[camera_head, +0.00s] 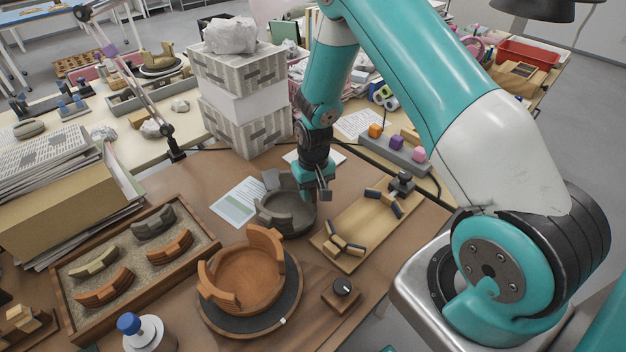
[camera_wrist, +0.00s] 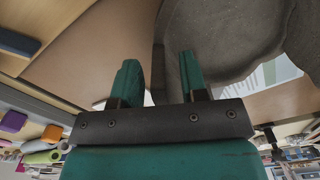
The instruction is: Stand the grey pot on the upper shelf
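The grey pot (camera_head: 287,222) stands upright on the brown table, with an uneven rim that rises higher in places. My gripper (camera_head: 318,193) points down at the pot's right, far side. In the wrist view, the pot (camera_wrist: 225,40) fills the upper right. My gripper (camera_wrist: 160,82) has its two green fingers apart there. A thin grey strip that looks like the pot's wall shows between them, with gaps on both sides. I cannot tell whether either finger touches it. I cannot make out the upper shelf in either view.
An orange-brown pot (camera_head: 247,272) sits on a dark turntable in front. A sand tray (camera_head: 75,265) with several sherds lies left. A wooden board (camera_head: 350,256) with dark-edged pieces lies right, with a knob box (camera_head: 341,294) nearer. Stacked boxes (camera_head: 243,125) stand behind.

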